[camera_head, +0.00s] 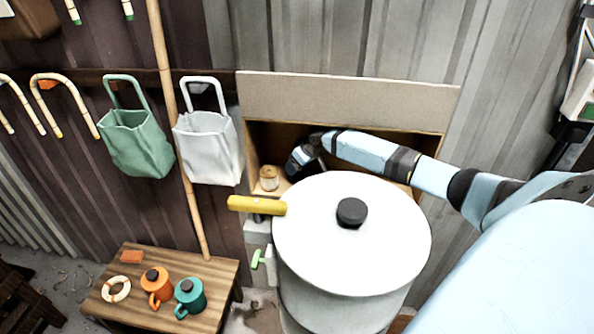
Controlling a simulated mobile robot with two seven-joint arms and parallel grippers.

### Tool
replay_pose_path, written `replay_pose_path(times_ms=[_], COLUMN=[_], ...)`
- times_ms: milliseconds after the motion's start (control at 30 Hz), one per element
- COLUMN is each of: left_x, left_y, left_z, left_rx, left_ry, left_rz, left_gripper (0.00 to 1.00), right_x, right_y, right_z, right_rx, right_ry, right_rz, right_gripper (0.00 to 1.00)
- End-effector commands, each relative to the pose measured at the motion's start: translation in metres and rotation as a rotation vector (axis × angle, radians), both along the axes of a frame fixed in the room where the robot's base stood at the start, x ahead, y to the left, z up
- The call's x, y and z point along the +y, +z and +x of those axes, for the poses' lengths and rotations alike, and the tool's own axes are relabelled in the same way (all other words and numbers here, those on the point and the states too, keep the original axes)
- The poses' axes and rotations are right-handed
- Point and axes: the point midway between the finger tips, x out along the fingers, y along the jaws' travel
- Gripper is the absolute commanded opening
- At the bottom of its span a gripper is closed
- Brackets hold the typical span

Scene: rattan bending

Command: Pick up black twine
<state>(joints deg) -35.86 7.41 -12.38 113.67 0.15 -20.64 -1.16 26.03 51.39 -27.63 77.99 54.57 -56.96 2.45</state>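My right arm comes in from the right and reaches over the white drum into an open wooden box on the wall. My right gripper (297,163) is inside the box, pointing down and to the left; its fingers are small and dark, so I cannot tell whether they are open or shut. A pale beige spool (268,178), perhaps twine, stands in the box just left of the gripper, apart from it. I cannot make out any black twine; the drum and my arm hide part of the box. My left gripper is not in view.
The white drum (310,255) with a black knob (351,213) stands before the box (350,100). A yellow handle (257,206) juts out at its left. Green (140,145) and white (208,150) bags hang left. A low table (215,275) holds orange and teal cans.

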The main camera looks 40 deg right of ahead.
Motion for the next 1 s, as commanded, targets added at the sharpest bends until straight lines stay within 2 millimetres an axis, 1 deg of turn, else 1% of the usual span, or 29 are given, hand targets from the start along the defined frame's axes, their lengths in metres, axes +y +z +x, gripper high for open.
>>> replay_pose_path(times_ms=[33,133,400,567,833,1000], left_x=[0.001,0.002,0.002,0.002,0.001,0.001], left_y=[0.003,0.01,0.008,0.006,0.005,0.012], left_z=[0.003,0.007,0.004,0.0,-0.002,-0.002], left_rx=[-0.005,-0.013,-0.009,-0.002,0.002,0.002], left_ry=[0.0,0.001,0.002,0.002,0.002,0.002], left_rz=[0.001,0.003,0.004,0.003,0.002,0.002], left_gripper=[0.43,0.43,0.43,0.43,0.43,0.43], right_x=[0.002,0.001,0.001,0.001,0.001,0.001], right_y=[0.001,-0.007,-0.011,-0.011,-0.01,-0.005], right_z=[0.007,0.009,0.01,0.01,0.01,0.01], right_rx=[-0.001,0.003,0.001,0.001,0.001,0.001], right_ry=[0.0,0.0,0.001,0.001,0.001,0.0], right_rz=[0.001,0.0,-0.001,-0.001,-0.001,0.0], right_gripper=[0.76,0.76,0.76,0.39,0.38,0.38])
